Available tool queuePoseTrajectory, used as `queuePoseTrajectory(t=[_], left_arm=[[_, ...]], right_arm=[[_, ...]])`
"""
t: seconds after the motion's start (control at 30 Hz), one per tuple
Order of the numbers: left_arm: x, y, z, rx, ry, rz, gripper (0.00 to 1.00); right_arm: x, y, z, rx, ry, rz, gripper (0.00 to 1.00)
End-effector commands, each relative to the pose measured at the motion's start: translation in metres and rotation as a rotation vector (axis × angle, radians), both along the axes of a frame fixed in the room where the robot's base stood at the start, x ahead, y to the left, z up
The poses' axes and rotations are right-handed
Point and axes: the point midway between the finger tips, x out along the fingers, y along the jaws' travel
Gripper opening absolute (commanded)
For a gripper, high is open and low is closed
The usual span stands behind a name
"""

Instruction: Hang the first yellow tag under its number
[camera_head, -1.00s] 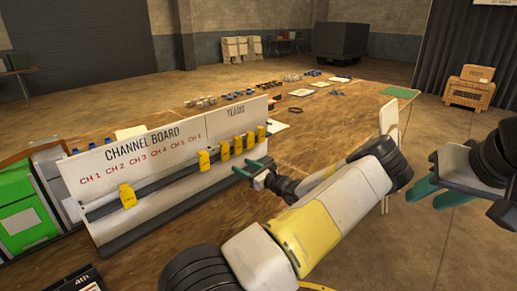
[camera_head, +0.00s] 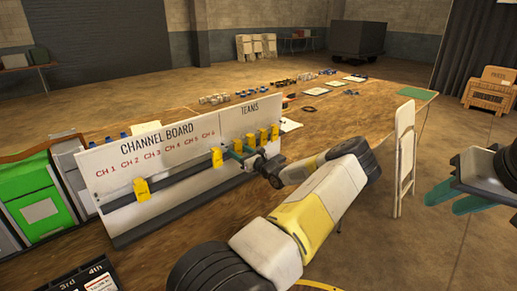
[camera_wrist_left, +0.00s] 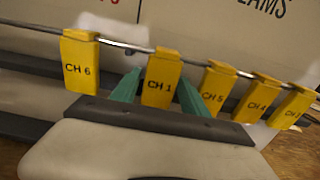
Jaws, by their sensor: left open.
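The channel board (camera_head: 190,190) stands on the table, with red numbers CH 1 to CH 6 above a dark rail. One yellow tag (camera_head: 141,190) hangs alone toward the rail's left part; its lettering is too small to read. Several tags hang farther right. In the left wrist view, the CH 1 tag (camera_wrist_left: 160,80) hangs from the rod between the CH 6 tag (camera_wrist_left: 79,65) and the CH 5 tag (camera_wrist_left: 215,90). My left gripper (camera_head: 238,150) is open, its green fingers on either side of the CH 1 tag. My right gripper (camera_head: 460,198) is open and empty, off the table.
A green bin (camera_head: 35,205) stands left of the board. A folding chair (camera_head: 404,150) stands beyond the table's right edge. Small parts and papers lie on the far table. A black card holder (camera_head: 85,280) is at the bottom left.

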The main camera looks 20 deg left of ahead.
Motion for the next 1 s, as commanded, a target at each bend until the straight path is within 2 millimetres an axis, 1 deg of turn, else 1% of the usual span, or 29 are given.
queuePoseTrajectory(t=[0.17, 0.2, 0.27, 0.3, 0.43, 0.47, 0.67, 1.0], left_arm=[[0.000, 0.000, 0.000, 0.000, 0.000, 0.000, 0.53], [0.000, 0.000, 0.000, 0.000, 0.000, 0.000, 0.51], [0.000, 0.000, 0.000, 0.000, 0.000, 0.000, 0.39], [0.000, 0.000, 0.000, 0.000, 0.000, 0.000, 0.31], [0.000, 0.000, 0.000, 0.000, 0.000, 0.000, 0.06], [0.000, 0.000, 0.000, 0.000, 0.000, 0.000, 0.04], [0.000, 0.000, 0.003, 0.000, -0.001, 0.000, 0.04], [0.000, 0.000, 0.016, 0.001, 0.000, 0.000, 0.04]], right_arm=[[0.000, 0.000, 0.000, 0.000, 0.000, 0.000, 0.36], [0.000, 0.000, 0.000, 0.000, 0.000, 0.000, 0.36], [0.000, 0.000, 0.000, 0.000, 0.000, 0.000, 0.36], [0.000, 0.000, 0.000, 0.000, 0.000, 0.000, 0.36], [0.000, 0.000, 0.000, 0.000, 0.000, 0.000, 0.36], [0.000, 0.000, 0.000, 0.000, 0.000, 0.000, 0.36], [0.000, 0.000, 0.000, 0.000, 0.000, 0.000, 0.36], [0.000, 0.000, 0.000, 0.000, 0.000, 0.000, 0.36]])
